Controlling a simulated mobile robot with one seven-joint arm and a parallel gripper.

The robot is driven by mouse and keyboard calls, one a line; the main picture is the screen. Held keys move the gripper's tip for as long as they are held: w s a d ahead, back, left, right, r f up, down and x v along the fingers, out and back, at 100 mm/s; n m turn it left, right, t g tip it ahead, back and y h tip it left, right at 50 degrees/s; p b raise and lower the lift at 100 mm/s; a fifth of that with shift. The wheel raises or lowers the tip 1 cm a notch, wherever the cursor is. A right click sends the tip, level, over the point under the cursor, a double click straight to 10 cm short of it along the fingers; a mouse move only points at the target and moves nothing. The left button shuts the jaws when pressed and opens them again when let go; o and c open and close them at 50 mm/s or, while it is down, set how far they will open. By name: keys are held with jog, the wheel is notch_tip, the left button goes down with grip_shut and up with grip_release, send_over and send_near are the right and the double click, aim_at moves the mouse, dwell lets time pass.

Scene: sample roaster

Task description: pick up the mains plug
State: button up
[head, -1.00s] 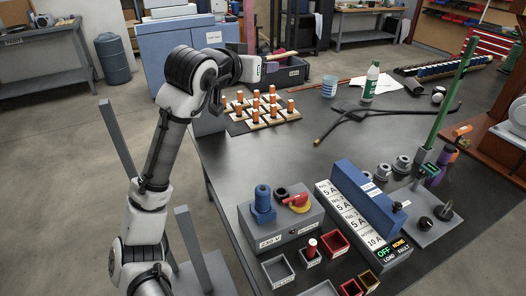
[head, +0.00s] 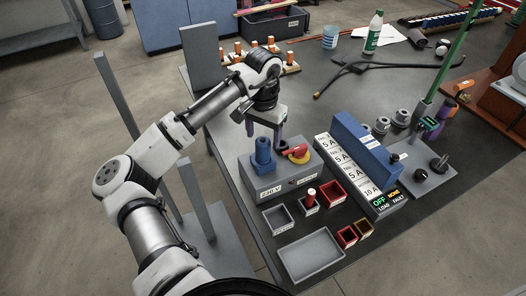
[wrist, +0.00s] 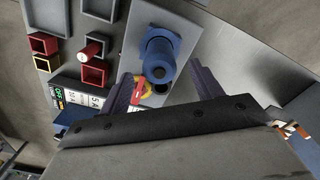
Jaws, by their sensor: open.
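The mains plug is most likely the blue cylindrical plug (head: 263,152), standing upright on top of the grey box (head: 285,181) marked 230 V. In the wrist view the blue plug (wrist: 160,52) is seen from above, near the line between the fingertips. My gripper (head: 266,136) points down just behind the plug, over the back of the box. In the wrist view my gripper (wrist: 160,70) has its two dark fingers wide apart with nothing held. I cannot tell exactly how far the fingertips are above the box.
A red rotary switch (head: 297,153) on a yellow base sits on the box right beside the plug. A blue block (head: 363,156) and a white label strip (head: 345,163) stand to the right. Small bins and a grey tray (head: 312,256) lie in front.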

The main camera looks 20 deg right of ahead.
aim_at(263, 148)
jog(key=shift+f+p, duration=0.8)
jog(key=shift+f, duration=2.05)
jog(key=c, duration=1.2)
